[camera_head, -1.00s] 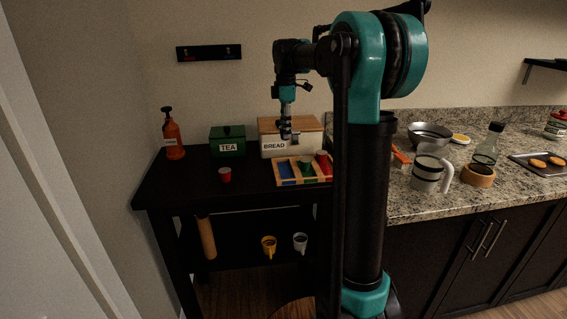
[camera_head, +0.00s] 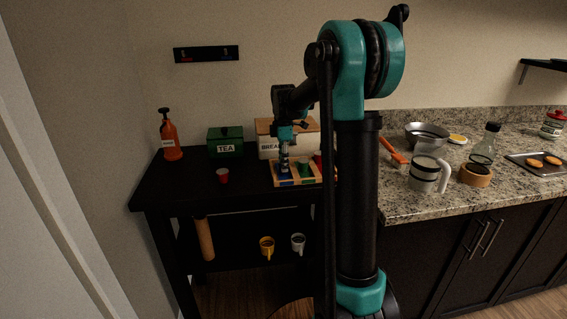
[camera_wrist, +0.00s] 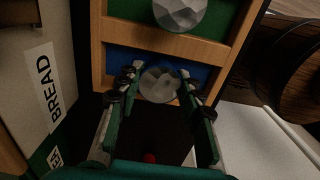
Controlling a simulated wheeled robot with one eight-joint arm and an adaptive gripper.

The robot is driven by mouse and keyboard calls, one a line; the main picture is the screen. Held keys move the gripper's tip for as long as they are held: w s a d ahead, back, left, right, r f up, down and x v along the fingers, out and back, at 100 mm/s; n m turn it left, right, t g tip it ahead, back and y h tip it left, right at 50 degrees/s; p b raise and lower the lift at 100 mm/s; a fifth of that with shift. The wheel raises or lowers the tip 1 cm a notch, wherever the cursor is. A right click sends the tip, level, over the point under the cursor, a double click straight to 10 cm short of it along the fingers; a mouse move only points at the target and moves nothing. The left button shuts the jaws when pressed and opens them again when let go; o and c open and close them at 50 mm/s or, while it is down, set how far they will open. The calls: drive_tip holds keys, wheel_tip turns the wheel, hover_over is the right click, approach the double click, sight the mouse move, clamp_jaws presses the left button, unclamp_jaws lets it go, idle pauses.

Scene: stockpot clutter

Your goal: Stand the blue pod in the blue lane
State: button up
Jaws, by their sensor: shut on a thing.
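The blue pod (camera_wrist: 160,84) shows its pale faceted top between the fingers in the wrist view. My gripper (camera_wrist: 159,80) is shut on it, from above, over the blue lane (camera_wrist: 118,58) of the wooden tray. In the head view my gripper (camera_head: 284,162) is low at the left end of the tray (camera_head: 313,182), and the pod is mostly hidden there. The pod looks upright and within the lane's outline. I cannot tell whether its base touches the lane floor.
A green pod (camera_wrist: 180,10) stands in the green lane beside the blue one. A red pod (camera_head: 222,175) stands on the dark table (camera_head: 180,190) left of the tray. The bread box (camera_head: 268,147) is close behind, with a green tea box (camera_head: 225,142) to its left.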

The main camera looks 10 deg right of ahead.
drive_tip(key=shift+f, duration=0.15)
drive_tip(key=o, duration=0.8)
drive_tip(key=shift+c, duration=0.2)
wheel_tip(320, 180, up, 12)
drive_tip(key=s+d+f+m+t, duration=0.2)
drive_tip(key=s+f+m, duration=0.7)
drive_tip(key=s+f, duration=0.3)
drive_tip(key=s+d+f+m+t, duration=0.2)
drive_tip(key=s+f+m, duration=0.7)
drive_tip(key=s, duration=0.9)
wheel_tip(320, 180, down, 3)
drive_tip(key=shift+s+r, duration=0.1)
drive_tip(key=shift+s, duration=0.15)
